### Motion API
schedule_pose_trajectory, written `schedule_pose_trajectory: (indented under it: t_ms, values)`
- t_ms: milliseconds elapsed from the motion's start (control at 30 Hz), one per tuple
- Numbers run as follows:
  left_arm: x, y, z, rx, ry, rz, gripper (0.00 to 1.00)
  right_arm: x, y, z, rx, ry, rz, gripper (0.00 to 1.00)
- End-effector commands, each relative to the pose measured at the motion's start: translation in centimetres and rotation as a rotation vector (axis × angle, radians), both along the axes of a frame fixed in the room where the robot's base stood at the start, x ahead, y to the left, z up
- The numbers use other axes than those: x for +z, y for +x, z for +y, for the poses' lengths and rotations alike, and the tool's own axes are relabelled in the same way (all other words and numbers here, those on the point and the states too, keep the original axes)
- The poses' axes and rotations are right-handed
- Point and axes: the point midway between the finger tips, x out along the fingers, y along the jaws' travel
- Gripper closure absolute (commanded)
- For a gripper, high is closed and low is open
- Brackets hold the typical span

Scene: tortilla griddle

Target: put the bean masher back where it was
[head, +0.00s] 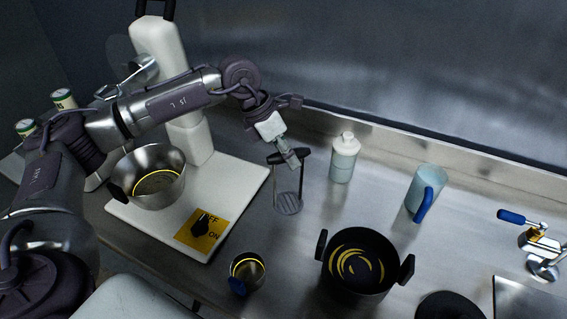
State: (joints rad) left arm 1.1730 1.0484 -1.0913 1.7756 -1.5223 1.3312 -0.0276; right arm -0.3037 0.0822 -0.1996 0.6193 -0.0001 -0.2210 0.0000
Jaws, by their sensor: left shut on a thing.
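The bean masher (288,203) has a dark crossbar handle, thin uprights and a round grey slotted plate at the bottom. It is upright over the steel counter, right of the white mixer base. My left gripper (291,156) reaches in from the upper left and is shut on the masher's handle. The fingers partly cover the handle. I cannot tell whether the plate touches the counter or hangs just above it. My right gripper is not in view.
A black two-handled pot (338,285) and a small steel cup (245,284) stand in front. A white bottle (344,160) and pale blue mug (424,187) stand right of the masher. The white mixer (192,140) with its steel bowl (130,188) stands left.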

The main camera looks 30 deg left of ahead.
Motion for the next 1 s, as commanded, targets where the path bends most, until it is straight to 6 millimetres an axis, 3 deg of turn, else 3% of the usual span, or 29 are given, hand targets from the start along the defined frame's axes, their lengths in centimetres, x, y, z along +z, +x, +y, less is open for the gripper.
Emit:
schedule_pose_trajectory:
  t_ms: [133, 500, 867, 900, 1000]
  values:
    - [-0.6, 0.1, 1.2, 0.0, -0.001, -0.001, 1.0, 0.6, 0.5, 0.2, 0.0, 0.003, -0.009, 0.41]
    - [-4.7, 0.1, 1.3, -0.001, 0.0, -0.001, 1.0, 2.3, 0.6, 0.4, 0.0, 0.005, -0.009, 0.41]
    - [-5.3, 0.1, 1.2, -0.001, -0.002, -0.003, 1.0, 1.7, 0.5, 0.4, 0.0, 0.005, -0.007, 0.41]
    - [-5.1, 0.1, 1.3, -0.001, -0.001, -0.002, 0.64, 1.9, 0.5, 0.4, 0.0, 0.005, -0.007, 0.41]
    - [-5.1, 0.1, 1.3, -0.001, 0.0, -0.001, 0.48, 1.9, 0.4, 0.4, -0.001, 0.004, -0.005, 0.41]
